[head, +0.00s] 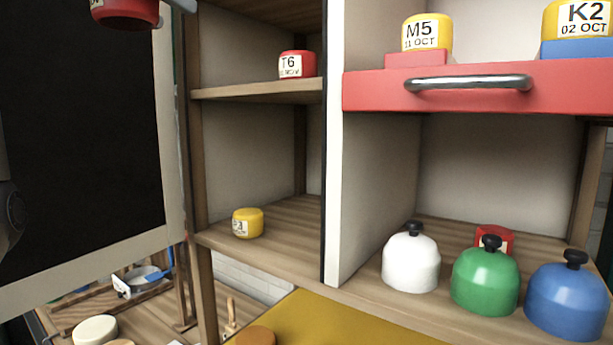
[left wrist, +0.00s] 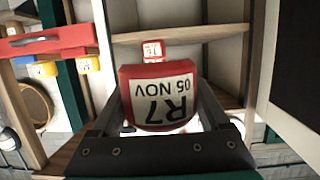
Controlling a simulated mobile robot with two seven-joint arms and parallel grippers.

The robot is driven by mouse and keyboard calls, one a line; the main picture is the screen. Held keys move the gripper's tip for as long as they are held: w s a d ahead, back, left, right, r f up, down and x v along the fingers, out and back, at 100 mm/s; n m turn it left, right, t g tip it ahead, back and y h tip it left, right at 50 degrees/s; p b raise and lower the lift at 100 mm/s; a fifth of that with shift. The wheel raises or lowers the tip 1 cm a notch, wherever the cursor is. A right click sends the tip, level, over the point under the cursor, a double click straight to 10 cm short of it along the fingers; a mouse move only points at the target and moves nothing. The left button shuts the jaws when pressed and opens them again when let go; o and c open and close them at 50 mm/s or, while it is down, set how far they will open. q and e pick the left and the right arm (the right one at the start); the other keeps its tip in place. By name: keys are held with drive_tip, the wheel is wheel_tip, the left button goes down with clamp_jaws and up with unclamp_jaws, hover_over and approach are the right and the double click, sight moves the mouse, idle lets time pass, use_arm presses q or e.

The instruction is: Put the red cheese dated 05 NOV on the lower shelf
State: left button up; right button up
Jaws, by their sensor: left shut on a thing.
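The red cheese marked R7, 05 NOV (left wrist: 160,97) sits between the fingers of my left gripper (left wrist: 163,112), which is shut on it. Its label appears upside down in the left wrist view. In the head view this red cheese (head: 125,12) is at the top left, cut by the frame edge, with a bit of my left gripper (head: 180,4) beside it. It is held in the air, in front of a dark panel. The lower shelf (head: 285,240) of the left bay holds a yellow cheese (head: 248,223) near its left end. My right gripper is not in view.
A red T6 cheese (head: 297,64) stands on the shelf above. Right of the white divider (head: 333,150), a red drawer (head: 375,92) carries yellow cheeses M5 (head: 427,32) and K2 (head: 580,18). Below are white (head: 410,264), green (head: 485,282) and blue (head: 567,300) domes. The lower shelf is bare right of the yellow cheese.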

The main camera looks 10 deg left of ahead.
use_arm(q)
drive_tip(key=w+d+f+n+t+y, duration=0.1)
drive_tip(key=w+f+n+y, duration=0.1)
drive_tip(key=w+f, duration=0.55)
drive_tip(key=w+d+f+n+y, duration=0.2)
drive_tip(key=w+f, duration=0.3)
drive_tip(key=f, duration=0.5)
drive_tip(key=s+d+f+y+b, duration=0.1)
drive_tip(key=s+d+f+b, duration=0.3)
drive_tip(key=f, duration=0.8)
drive_tip(key=w+d+f+b, duration=0.1)
drive_tip(key=f+b, duration=0.5)
drive_tip(key=f, duration=0.6)
drive_tip(key=s+d+f+y+b, duration=0.1)
drive_tip(key=s+d+f+b, duration=0.3)
drive_tip(key=f, duration=0.8)
wheel_tip(320, 180, up, 17)
drive_tip(key=w+a+p, duration=0.1)
drive_tip(key=p, duration=1.4)
drive_tip(key=shift+w+a+n, duration=0.2)
drive_tip(key=shift+w+n, duration=0.1)
drive_tip(key=shift+w, duration=0.1)
